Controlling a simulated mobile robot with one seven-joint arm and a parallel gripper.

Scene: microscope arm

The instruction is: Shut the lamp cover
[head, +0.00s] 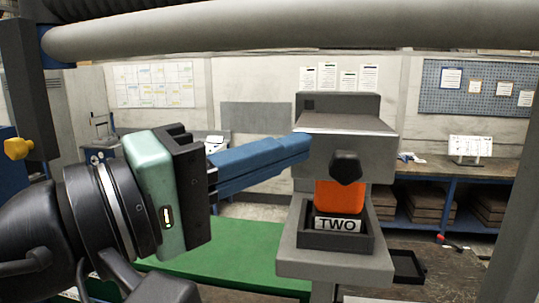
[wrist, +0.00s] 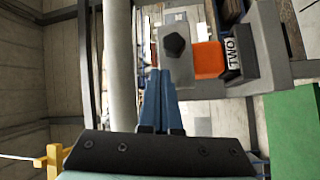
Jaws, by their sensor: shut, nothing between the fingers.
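A grey plate with a dark faceted knob (head: 347,168), which looks like the lamp cover (head: 318,160), hangs from the grey housing (head: 352,104). It stands out in front of the upper part of an orange block (head: 338,196). The block sits in a dark tray (head: 318,240) behind a label reading TWO. In the wrist view the cover (wrist: 170,62) and orange block (wrist: 209,60) lie beyond the fingertips. My gripper (head: 306,142) has its blue fingers together and empty, tips at the cover's left edge. I cannot tell whether they touch it.
A thick grey bar (head: 250,30) crosses above. A green surface (head: 225,272) lies low at left of the grey stand (head: 335,266). A blue workbench (head: 455,178) stands behind at right. Room left of the cover is taken by my arm.

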